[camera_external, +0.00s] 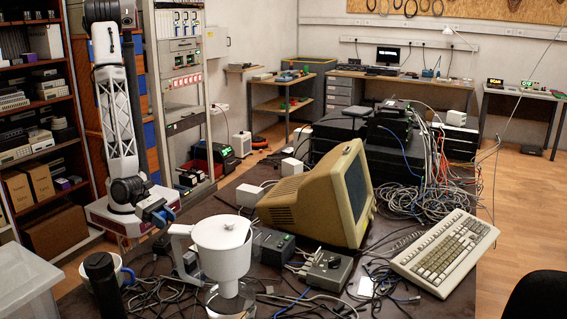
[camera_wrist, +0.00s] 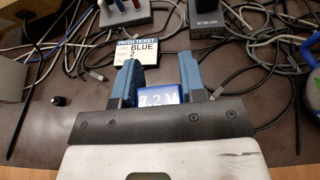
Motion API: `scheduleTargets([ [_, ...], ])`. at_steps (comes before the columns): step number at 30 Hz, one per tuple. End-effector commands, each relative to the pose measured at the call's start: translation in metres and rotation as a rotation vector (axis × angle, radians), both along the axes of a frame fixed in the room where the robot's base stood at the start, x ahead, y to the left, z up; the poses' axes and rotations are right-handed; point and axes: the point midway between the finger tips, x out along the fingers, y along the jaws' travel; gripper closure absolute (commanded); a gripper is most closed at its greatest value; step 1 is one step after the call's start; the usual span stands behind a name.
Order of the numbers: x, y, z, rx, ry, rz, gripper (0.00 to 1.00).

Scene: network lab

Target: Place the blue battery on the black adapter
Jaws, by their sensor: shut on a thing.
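In the wrist view, my gripper (camera_wrist: 159,72) has its two blue fingers on either side of a small blue battery (camera_wrist: 159,96) marked with white characters like "7.2". The battery sits between the fingers close to the palm. In the external view, my gripper (camera_external: 160,214) is at the left end of the dark table, beside the white funnel-shaped holder; the battery cannot be made out there. A dark box with a small label (camera_wrist: 207,18) at the top of the wrist view may be the black adapter. A black box (camera_external: 273,247) stands beside the monitor in the external view.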

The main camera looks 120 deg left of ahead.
Motion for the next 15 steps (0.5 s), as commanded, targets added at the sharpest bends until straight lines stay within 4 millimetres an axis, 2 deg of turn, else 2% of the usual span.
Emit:
scheduleTargets([
  [4, 0.0005, -0.0004, -0.0083, -0.001, -0.001, 0.000, 0.87],
  [15, 0.0004, -0.0003, -0.0108, -0.001, 0.000, 0.000, 0.87],
])
